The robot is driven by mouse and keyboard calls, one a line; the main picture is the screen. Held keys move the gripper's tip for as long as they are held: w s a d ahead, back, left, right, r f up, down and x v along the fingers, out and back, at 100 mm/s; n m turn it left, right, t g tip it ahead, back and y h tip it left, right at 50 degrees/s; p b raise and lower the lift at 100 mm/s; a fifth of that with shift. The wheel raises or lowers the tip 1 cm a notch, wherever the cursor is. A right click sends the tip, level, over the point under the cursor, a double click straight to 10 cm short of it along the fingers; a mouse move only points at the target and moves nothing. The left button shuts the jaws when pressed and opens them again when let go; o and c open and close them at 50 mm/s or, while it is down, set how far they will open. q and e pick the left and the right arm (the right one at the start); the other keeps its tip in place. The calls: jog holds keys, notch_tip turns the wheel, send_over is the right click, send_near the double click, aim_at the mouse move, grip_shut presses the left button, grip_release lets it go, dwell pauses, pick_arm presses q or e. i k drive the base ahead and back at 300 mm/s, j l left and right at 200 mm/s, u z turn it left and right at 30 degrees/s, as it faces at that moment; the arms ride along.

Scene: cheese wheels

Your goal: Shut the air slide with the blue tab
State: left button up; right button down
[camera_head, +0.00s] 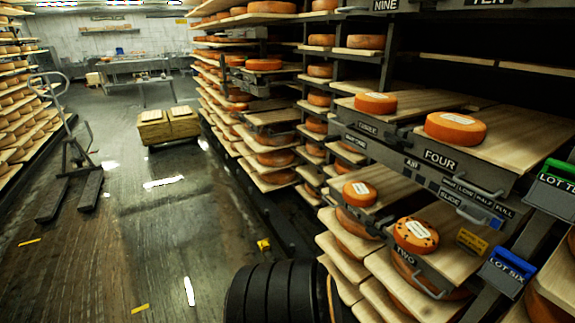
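The air slide (450,198) is on the front of the rack at right, below the board marked FOUR, with the word SLIDE on it. Its blue tab (472,216) sticks out just below a dark scale strip (484,199) that seems to read SHUT, LOW, HALF, FULL. The tab appears to sit toward the right part of the strip, but I cannot tell the exact mark. Neither of my grippers is in view.
Cheese wheels (455,128) lie on boards around the slide. A yellow plate (472,241), a blue LOT SIX box (507,270) and a green-topped LOT box (556,187) stick out nearby. A wooden crate (168,125) stands in the otherwise fairly open aisle.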

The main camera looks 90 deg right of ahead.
aim_at(484, 217)
jog(key=z, duration=4.1)
jog(key=j+u, duration=0.35)
